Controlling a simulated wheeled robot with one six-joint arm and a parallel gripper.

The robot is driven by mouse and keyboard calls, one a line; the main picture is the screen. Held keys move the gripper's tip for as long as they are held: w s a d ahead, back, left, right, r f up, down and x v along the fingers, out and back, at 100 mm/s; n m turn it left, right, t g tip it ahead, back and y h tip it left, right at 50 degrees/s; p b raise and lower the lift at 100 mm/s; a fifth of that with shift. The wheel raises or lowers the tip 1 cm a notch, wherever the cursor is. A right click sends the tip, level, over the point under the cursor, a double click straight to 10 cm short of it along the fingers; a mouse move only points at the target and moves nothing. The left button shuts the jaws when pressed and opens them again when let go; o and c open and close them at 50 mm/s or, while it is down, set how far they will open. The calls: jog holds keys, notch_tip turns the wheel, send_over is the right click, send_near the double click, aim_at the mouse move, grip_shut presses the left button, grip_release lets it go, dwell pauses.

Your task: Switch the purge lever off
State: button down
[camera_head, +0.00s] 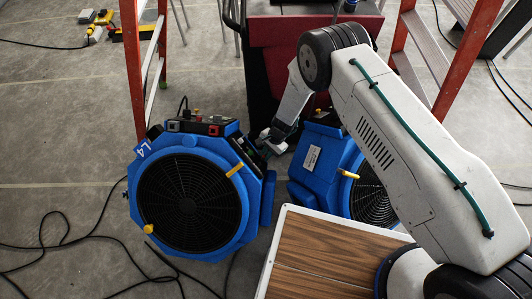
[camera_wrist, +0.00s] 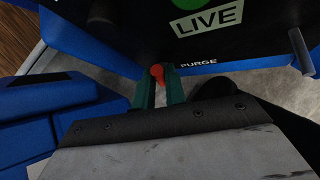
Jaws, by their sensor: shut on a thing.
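The purge lever (camera_wrist: 157,72) shows in the wrist view as a small red end at the edge of a dark panel (camera_wrist: 130,28). The panel carries a green patch with the word LIVE and, just right of the lever, the word PURGE. My gripper (camera_wrist: 159,84) has its two green fingers shut on the lever, one on each side. In the head view my gripper (camera_head: 260,147) is at the right side of the left blue blower (camera_head: 188,146), marked L4. The lever and the fingertips are too small or hidden to make out there.
A second blue blower (camera_head: 320,158) stands close on the right. Orange ladders (camera_head: 133,65) stand behind, by a dark red machine (camera_head: 300,50). Black cables (camera_head: 75,225) lie on the floor at left.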

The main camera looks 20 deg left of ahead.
jog(key=shift+s+d+f+n+t+y, duration=0.1)
jog(key=shift+s+d+n+t+y, duration=0.1)
jog(key=shift+n+t+y, duration=0.3)
jog(key=shift+s+d+f+n+t+y, duration=0.1)
jog(key=shift+s+d+n+t+y, duration=0.1)
jog(key=shift+n+y, duration=0.35)
jog(key=shift+n, duration=0.25)
jog(key=c, duration=1.5)
grip_release()
jog(key=shift+o, duration=0.2)
jog(key=v, duration=0.8)
jog(key=shift+a, duration=0.15)
